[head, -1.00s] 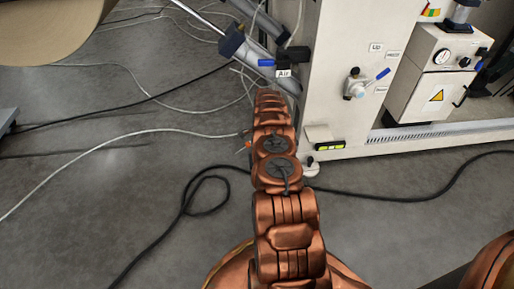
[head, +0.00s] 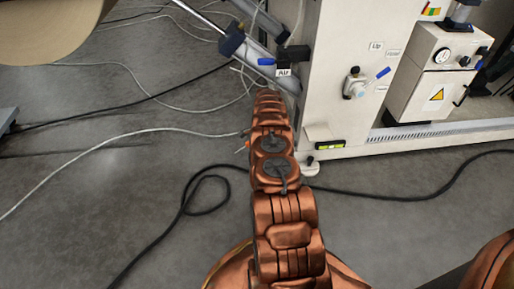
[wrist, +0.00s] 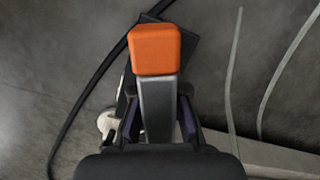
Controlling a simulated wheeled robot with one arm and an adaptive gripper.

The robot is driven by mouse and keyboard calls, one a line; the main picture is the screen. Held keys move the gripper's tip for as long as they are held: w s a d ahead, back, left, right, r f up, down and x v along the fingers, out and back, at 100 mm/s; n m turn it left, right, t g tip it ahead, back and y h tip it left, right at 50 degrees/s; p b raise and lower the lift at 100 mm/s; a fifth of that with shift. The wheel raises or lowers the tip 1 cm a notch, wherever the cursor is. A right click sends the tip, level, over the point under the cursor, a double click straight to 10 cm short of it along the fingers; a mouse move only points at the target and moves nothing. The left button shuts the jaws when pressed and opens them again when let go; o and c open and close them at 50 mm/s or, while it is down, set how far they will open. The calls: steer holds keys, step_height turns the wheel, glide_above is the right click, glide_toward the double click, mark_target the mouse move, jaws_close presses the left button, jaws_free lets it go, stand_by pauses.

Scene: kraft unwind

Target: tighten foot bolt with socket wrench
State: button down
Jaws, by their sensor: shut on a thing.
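In the wrist view my gripper (wrist: 160,118) has its two dark fingers closed on the grey shaft of the socket wrench (wrist: 158,100). The wrench has an orange block-shaped end (wrist: 154,50) at the top of that view. The socket end is not clearly visible. A pale rounded foot (wrist: 107,123) shows just left of the gripper. In the head view the machine's foot (head: 309,168) stands on the floor under the cream frame, right of my arm. My arm hides the gripper there, and a small orange bit shows at its left edge. The bolt cannot be made out.
The cream machine frame (head: 345,90) rises right of my arm, with a blue-handled valve (head: 356,84) and a gauge box (head: 437,75). Grey cylinders slant above my arm. A black cable (head: 207,180) and pale hoses cross the floor. A large kraft roll (head: 50,28) hangs upper left.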

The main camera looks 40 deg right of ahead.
stand_by(0.4)
steer(key=shift+w+f+m, duration=0.1)
steer(key=shift+m, duration=0.8)
steer(key=shift+a+m+t, duration=0.1)
steer(key=shift+m+t, duration=0.2)
steer(key=shift+m, duration=1.1)
